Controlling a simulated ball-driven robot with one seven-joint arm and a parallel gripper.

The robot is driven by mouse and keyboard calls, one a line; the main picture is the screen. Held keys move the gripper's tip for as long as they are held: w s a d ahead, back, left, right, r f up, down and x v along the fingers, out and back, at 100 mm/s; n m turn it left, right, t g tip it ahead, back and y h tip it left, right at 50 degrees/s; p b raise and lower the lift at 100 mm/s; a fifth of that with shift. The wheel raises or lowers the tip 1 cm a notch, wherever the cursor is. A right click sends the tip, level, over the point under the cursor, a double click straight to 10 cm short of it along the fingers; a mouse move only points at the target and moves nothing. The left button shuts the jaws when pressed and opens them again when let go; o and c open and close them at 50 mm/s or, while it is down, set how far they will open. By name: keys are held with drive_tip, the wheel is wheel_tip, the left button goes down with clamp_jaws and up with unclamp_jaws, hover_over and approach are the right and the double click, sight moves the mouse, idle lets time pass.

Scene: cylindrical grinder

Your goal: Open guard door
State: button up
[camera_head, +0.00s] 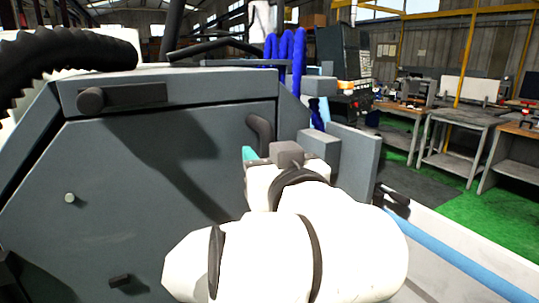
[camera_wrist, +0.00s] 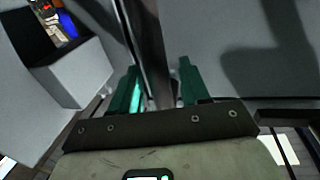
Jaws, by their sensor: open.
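The guard door appears to be the large grey panel (camera_head: 100,225) filling the left of the head view, with the shadow of my arm on it. A dark upright handle (camera_head: 260,132) is at its right edge. My gripper's teal fingertip (camera_head: 249,154) shows just below the handle, and my white arm hides the rest. In the wrist view my gripper (camera_wrist: 160,82) has its two green fingers apart. The dark handle bar (camera_wrist: 148,45) runs between them, with a gap on the right side. Contact on the left side cannot be told. The door surface (camera_wrist: 205,30) lies behind.
A dark horizontal bar (camera_head: 120,97) and a black ribbed hose (camera_head: 65,50) are at the upper left. Grey blocks (camera_head: 353,155) stand right of the handle. Workbenches (camera_head: 455,125) stand on green floor at the far right.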

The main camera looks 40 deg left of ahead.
clamp_jaws()
idle(0.3)
idle(0.3)
